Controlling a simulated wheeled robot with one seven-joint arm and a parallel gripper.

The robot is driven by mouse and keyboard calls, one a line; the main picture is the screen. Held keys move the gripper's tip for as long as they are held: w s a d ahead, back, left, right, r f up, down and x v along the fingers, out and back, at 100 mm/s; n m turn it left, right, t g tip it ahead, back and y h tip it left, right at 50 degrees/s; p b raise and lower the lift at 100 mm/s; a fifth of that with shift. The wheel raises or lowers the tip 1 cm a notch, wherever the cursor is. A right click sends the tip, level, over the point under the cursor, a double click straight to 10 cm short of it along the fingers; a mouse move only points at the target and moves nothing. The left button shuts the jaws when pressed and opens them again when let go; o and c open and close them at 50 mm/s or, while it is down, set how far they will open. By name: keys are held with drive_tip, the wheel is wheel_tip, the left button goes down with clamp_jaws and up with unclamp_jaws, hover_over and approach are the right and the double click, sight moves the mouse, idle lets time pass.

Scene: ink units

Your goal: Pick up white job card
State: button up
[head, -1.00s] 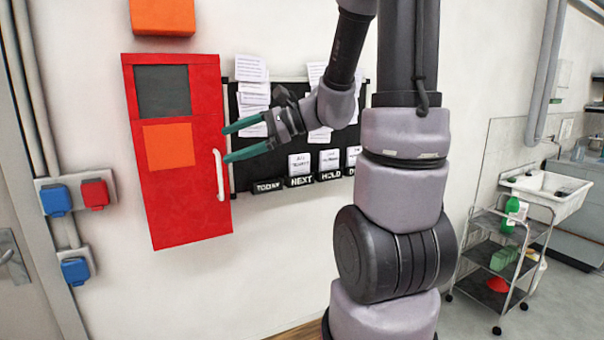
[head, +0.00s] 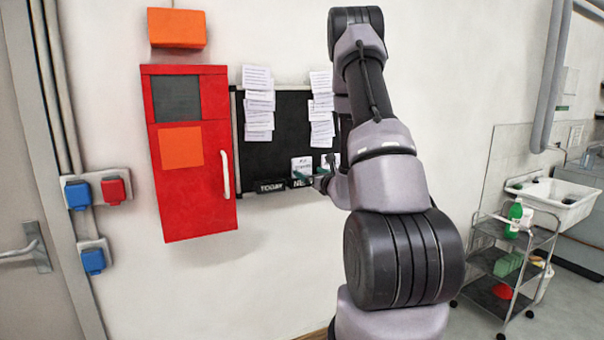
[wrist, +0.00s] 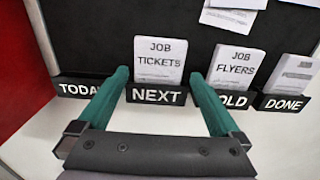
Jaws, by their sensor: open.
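A white job card reading JOB TICKETS (wrist: 160,62) stands upright in the NEXT pocket (wrist: 156,96) on the black board. In the head view the same card (head: 302,165) shows small at the board's lower edge. A second white card, JOB FLYERS (wrist: 234,66), stands in the HOLD pocket (wrist: 236,101), and another white card (wrist: 293,74) is in the DONE pocket (wrist: 283,104). The TODAY pocket (wrist: 80,88) shows no card. My gripper (wrist: 160,78) is open, its green fingers either side of the NEXT pocket in the wrist view. Contact cannot be told.
The black board (head: 262,160) hangs on the wall with bundles of white sheets (head: 258,105) above the pockets. A red cabinet (head: 190,205) with a white handle is left of it. A trolley (head: 500,262) stands at the right.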

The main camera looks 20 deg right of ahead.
sight(303, 168)
drive_tip(key=w, duration=0.6)
drive_tip(key=shift+w+a+f, duration=0.1)
drive_tip(key=shift+w+a, duration=0.1)
drive_tip(key=shift+w, duration=0.05)
drive_tip(key=c, duration=1)
